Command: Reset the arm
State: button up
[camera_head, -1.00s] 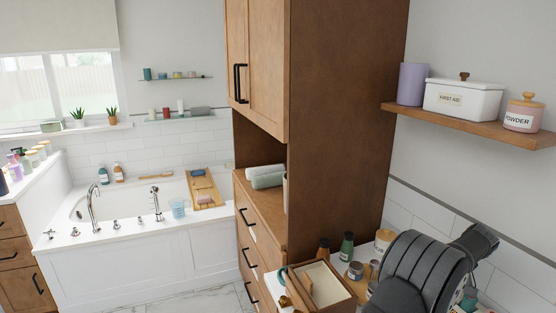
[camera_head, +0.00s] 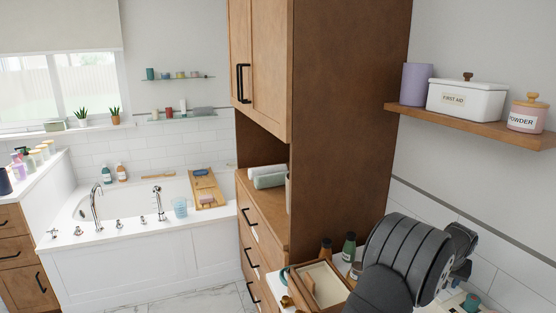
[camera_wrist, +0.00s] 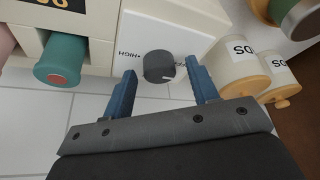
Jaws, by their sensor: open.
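My gripper (camera_wrist: 161,74) shows in the wrist view with its two blue fingers spread apart and nothing held between them. A dark grey round knob (camera_wrist: 158,66) on a white panel (camera_wrist: 175,28) appears between and beyond the fingertips. I cannot tell whether the fingers touch the panel. In the head view my dark arm (camera_head: 405,255) is at the lower right, over the counter, and the gripper itself is hidden there.
In the head view, a wooden box (camera_head: 318,283), bottles (camera_head: 348,247) and a tall wooden cabinet (camera_head: 345,120) are left of my arm. A shelf (camera_head: 470,125) hangs above.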

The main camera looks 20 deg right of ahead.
jog(key=shift+w+m+g+h, duration=0.15)
jog(key=shift+m+g, duration=0.4)
jog(key=shift+m, duration=0.85)
jog(key=shift+m+g+h, duration=0.15)
jog(key=shift+m+g, duration=0.4)
jog(key=shift+m, duration=0.85)
jog(key=shift+o, duration=0.3)
jog(key=o, duration=1)
jog(key=shift+c, duration=0.2)
jog(key=a+r+n, duration=0.2)
jog(key=n, duration=0.1)
jog(key=a+r+n+g, duration=0.1)
jog(key=a+r+n, duration=0.2)
jog(key=shift+w+r+n+h, duration=0.1)
jog(key=shift+n+h, duration=0.2)
jog(key=shift+n, duration=0.1)
jog(key=s+a+r+n+g+h, duration=0.35)
jog(key=a+r+n, duration=1.05)
jog(key=n, duration=0.7)
jog(key=s+x, duration=0.1)
jog(key=x, duration=0.8)
jog(key=shift+s+f+n+g, duration=0.2)
jog(key=shift+s+n+g, duration=0.1)
jog(key=shift+s+g, duration=0.1)
